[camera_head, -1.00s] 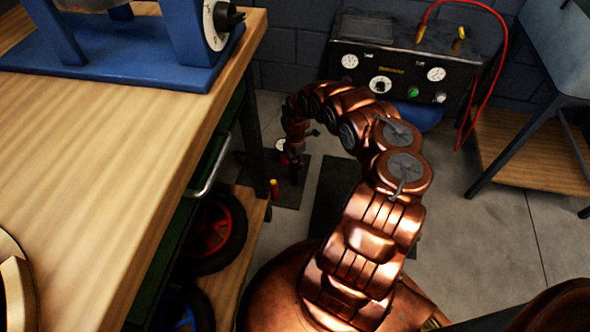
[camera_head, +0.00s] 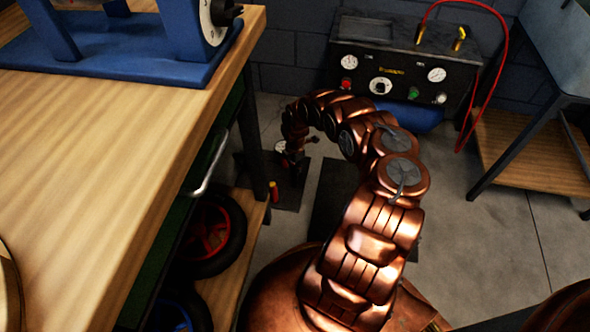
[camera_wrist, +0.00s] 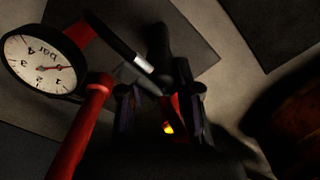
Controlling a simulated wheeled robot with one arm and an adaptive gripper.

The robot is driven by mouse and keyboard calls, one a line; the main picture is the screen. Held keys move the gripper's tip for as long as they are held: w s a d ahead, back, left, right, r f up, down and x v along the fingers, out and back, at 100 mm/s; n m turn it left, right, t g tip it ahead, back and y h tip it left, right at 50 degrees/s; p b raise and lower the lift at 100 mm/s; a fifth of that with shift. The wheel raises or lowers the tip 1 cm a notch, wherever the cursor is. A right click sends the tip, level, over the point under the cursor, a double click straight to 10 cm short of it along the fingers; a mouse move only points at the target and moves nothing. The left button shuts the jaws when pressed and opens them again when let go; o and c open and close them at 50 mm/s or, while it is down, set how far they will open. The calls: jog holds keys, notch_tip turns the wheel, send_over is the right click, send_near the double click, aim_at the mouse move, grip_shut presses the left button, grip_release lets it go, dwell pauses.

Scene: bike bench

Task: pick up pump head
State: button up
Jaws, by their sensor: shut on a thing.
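In the wrist view, the two dark fingers of my gripper (camera_wrist: 160,100) are closed around a dark and red piece, which I take to be the pump head (camera_wrist: 168,108). Its outline is partly hidden by the fingers and by shadow. In the head view my arm bends down toward the floor, and the gripper is small and dark near the gauge (camera_head: 281,147). The held piece cannot be made out there.
A wooden bench (camera_head: 110,130) stands close at the left, with wheels (camera_head: 210,235) on its lower shelf. Dark mats (camera_head: 335,195) lie on the floor. A compressor panel (camera_head: 400,75) with a red hose (camera_head: 465,90) is behind. Grey floor (camera_head: 470,240) is clear at the right.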

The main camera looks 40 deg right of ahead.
grip_shut()
jog(key=shift+r+p, duration=0.3)
jog(key=shift+r, duration=0.15)
jog(key=r+p, duration=0.2)
jog(key=r, duration=0.1)
jog(key=shift+s+d+r, duration=0.1)
jog(key=shift+s, duration=0.1)
jog(key=s+p, duration=0.8)
jog(key=s, duration=0.7)
jog(key=shift+s+d+r, duration=0.15)
jog(key=shift+s+r, duration=0.15)
jog(key=shift+r, duration=0.15)
